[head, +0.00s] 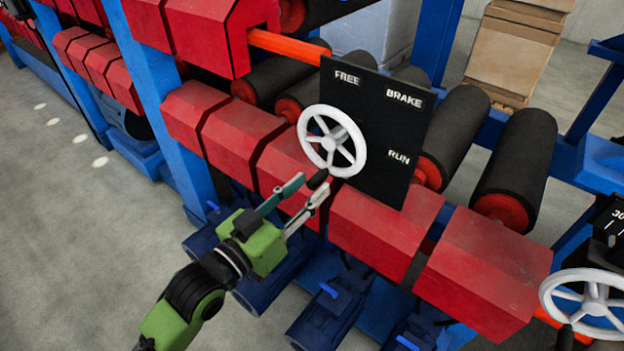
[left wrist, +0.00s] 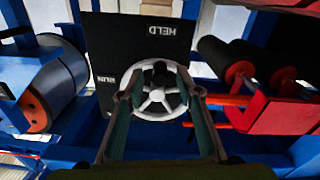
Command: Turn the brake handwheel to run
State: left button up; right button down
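The white brake handwheel (head: 332,140) is mounted on a black panel (head: 385,170) marked FREE, BRAKE and RUN. It has several spokes and a dark handle knob (head: 318,178) at its lower rim. My left gripper (head: 312,186) is at the wheel's lower edge, its fingertips close around or beside the knob. Its fingers are apart. In the left wrist view the wheel (left wrist: 160,110) shows between the two spread fingers, in front of the panel (left wrist: 130,45). I cannot tell whether a fingertip touches the knob. My right gripper is not in view.
Red angular covers (head: 385,235) run along the machine below the panel. Dark rollers (head: 515,165) lie behind it. A second white handwheel (head: 590,305) is at the lower right. Blue motors (head: 335,305) sit low under the covers. Grey floor is open at the left.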

pick_arm(q)
jog(key=shift+x, duration=0.95)
grip_shut()
